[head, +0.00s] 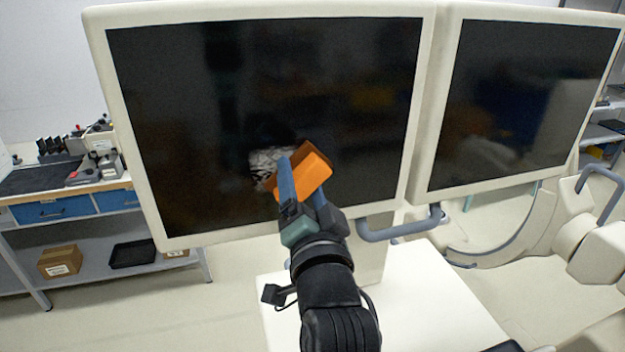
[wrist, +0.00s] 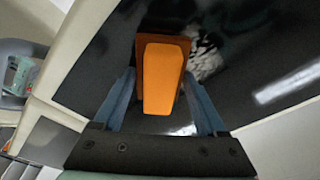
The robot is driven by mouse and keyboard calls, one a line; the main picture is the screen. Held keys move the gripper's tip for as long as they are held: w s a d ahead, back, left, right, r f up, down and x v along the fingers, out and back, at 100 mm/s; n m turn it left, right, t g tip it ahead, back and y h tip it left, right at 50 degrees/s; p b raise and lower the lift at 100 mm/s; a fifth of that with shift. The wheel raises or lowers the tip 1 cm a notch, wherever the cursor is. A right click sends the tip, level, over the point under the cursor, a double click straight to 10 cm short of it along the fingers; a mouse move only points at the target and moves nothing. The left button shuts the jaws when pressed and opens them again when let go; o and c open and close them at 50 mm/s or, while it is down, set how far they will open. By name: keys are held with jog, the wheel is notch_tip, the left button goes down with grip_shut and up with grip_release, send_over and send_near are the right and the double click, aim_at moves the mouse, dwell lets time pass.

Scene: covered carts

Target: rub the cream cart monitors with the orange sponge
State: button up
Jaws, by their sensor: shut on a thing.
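Two cream-framed cart monitors stand side by side with dark screens: the left monitor (head: 265,110) and the right monitor (head: 515,95). My gripper (head: 303,183) reaches up in front of the lower middle of the left screen. It is shut on the orange sponge (head: 312,173), which sits tilted between the blue fingers. In the wrist view the sponge (wrist: 163,78) lies against or very close to the dark screen (wrist: 235,30); contact is hard to tell. A pale streaky patch (head: 266,163) shows on the screen beside the sponge; I cannot tell if it is a mark or reflection.
A blue-grey handle (head: 402,231) juts out below the monitors, right of my gripper. The white cart top (head: 430,305) lies below. A workbench (head: 75,187) with blue drawers stands at the left, and a cream curved-arm machine (head: 580,235) at the right.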

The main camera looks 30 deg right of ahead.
aim_at(343, 156)
jog(key=shift+w+a+b, duration=0.25)
jog(key=shift+w+a, duration=0.05)
jog(key=shift+a, duration=0.75)
jog(key=shift+w+a+b, duration=0.3)
jog(key=shift+a, duration=0.8)
jog(key=shift+w+a+b, duration=0.25)
jog(key=shift+w+a, duration=0.05)
jog(key=shift+a, duration=0.75)
jog(key=shift+r+p, duration=0.6)
jog(key=shift+r, duration=0.3)
jog(key=shift+s+d+f+p, duration=0.1)
jog(key=shift+s+d+p, duration=0.2)
jog(key=shift+d, duration=0.85)
jog(key=shift+s+d+p, duration=0.1)
jog(key=shift+s+d, duration=0.25)
jog(key=shift+d, duration=0.75)
jog(key=shift+s+d+f+p, duration=0.15)
jog(key=shift+s+d, duration=0.2)
jog(key=shift+d, duration=0.8)
jog(key=shift+s+d+r+b, duration=0.1)
jog(key=shift+s+d, duration=0.2)
jog(key=shift+d, duration=0.8)
jog(key=shift+s+d+f+b, duration=0.15)
jog(key=shift+s+d, duration=0.15)
jog(key=shift+d, duration=0.75)
jog(key=shift+s+d+r+b, duration=0.15)
jog(key=shift+s+d, duration=0.15)
jog(key=shift+d, duration=0.8)
